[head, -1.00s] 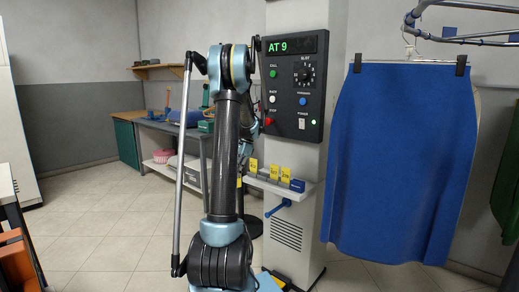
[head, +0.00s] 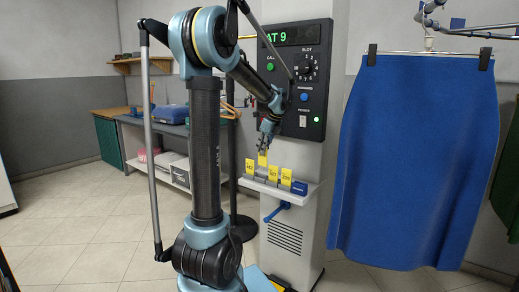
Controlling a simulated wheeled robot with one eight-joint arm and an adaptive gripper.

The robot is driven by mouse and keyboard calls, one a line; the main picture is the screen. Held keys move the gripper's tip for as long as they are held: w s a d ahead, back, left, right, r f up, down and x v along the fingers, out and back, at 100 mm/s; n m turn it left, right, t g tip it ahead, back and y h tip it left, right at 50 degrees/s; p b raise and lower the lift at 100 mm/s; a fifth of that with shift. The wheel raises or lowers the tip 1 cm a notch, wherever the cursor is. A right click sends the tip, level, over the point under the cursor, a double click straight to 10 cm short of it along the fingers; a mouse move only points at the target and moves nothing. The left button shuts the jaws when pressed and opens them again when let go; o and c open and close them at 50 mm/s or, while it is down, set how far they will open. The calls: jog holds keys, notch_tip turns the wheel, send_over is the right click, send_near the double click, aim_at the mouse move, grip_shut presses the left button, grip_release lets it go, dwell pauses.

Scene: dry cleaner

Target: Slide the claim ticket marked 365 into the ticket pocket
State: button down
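Several yellow claim tickets stand in grey holders on a small white shelf (head: 262,188) on the column. They are a left ticket (head: 250,167), a higher ticket (head: 263,158), and two to the right, a third ticket (head: 273,173) and a fourth ticket (head: 286,176). Their numbers are too small to read surely, so I cannot tell which is 365. My gripper (head: 266,146) points down with its fingertips at the top of the higher ticket. I cannot tell whether it grips it. I cannot identify the ticket pocket.
A blue block (head: 299,187) sits at the shelf's right end. The control panel (head: 297,80), reading AT 9, is close behind my arm. A blue skirt (head: 415,160) hangs from the rail at right. A blue crank handle (head: 277,211) sticks out below the shelf.

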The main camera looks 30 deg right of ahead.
aim_at(261, 157)
jog(key=shift+w+a+f, duration=0.15)
jog(key=shift+a+f, duration=0.05)
jog(key=shift+f, duration=2.1)
jog(key=shift+f, duration=0.1)
jog(key=c, duration=1.7)
grip_release()
jog(key=v, duration=1.2)
